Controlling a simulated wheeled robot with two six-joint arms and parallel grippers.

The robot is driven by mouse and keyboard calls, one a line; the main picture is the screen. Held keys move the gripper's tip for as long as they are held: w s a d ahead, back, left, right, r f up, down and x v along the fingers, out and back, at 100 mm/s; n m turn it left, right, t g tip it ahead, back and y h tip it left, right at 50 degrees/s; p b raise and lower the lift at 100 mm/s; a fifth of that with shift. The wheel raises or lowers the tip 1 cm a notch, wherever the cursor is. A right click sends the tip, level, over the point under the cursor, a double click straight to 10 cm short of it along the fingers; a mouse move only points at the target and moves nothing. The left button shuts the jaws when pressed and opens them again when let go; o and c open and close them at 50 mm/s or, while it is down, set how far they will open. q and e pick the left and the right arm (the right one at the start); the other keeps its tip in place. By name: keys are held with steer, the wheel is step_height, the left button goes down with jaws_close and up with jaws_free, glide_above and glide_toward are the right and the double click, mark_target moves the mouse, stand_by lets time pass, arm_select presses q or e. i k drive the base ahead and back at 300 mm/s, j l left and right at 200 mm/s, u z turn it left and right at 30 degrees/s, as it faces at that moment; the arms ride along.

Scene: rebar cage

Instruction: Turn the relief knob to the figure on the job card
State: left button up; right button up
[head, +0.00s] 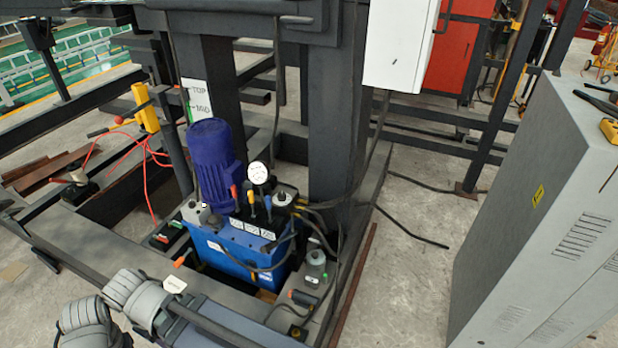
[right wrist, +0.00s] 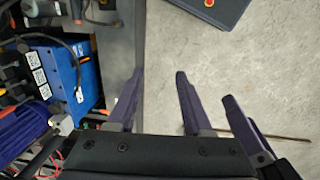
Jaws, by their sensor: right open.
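The hydraulic power unit has a blue tank (head: 240,250), a purple motor (head: 212,165) and a round white gauge (head: 259,173) with an unreadable needle. Coloured levers (head: 251,197) stand beside the gauge. A dark round fitting with a pale top (head: 283,198) is right of them; I cannot tell whether it is the relief knob. No job card can be made out. My right gripper (right wrist: 165,85) is open and empty in the right wrist view, over bare floor, with the blue tank (right wrist: 75,78) to its left. My left gripper is not in view.
Dark steel posts and beams surround the unit, with a TOP/MID sign (head: 197,100) behind it. Black hoses (head: 325,205) run along its right side. A white box (head: 398,45) hangs above right.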

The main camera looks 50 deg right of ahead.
mark_target(281, 196)
steer(key=k+l, duration=0.1)
steer(key=l, duration=1.1)
steer(key=k+l, duration=0.15)
steer(key=l, duration=0.4)
steer(key=k+l, duration=0.1)
steer(key=l, duration=0.5)
